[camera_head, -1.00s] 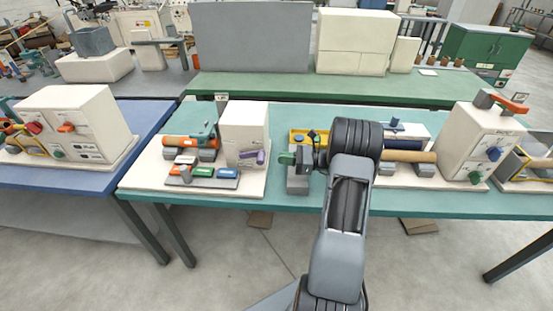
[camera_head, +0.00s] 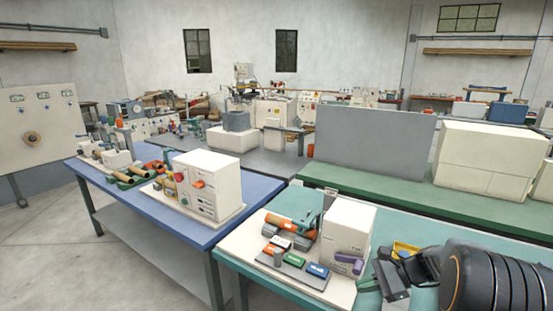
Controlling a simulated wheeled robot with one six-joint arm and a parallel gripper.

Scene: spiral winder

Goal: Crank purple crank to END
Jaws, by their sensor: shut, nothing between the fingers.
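The purple crank (camera_head: 349,263) is on the lower front of a white machine box (camera_head: 347,226) at the lower right. Its lever lies roughly level across the face. Small print shows above it, too small to read, so I cannot make out an END mark. My gripper (camera_head: 389,257) is to the right of the crank, apart from it, and points left toward the box. It is shut and holds nothing. My dark arm fills the lower right corner and hides what lies behind it.
Beside the box are an orange roller (camera_head: 290,226) and a grey panel of coloured buttons (camera_head: 293,264). A blue table (camera_head: 255,203) carries another white machine (camera_head: 207,184) at left.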

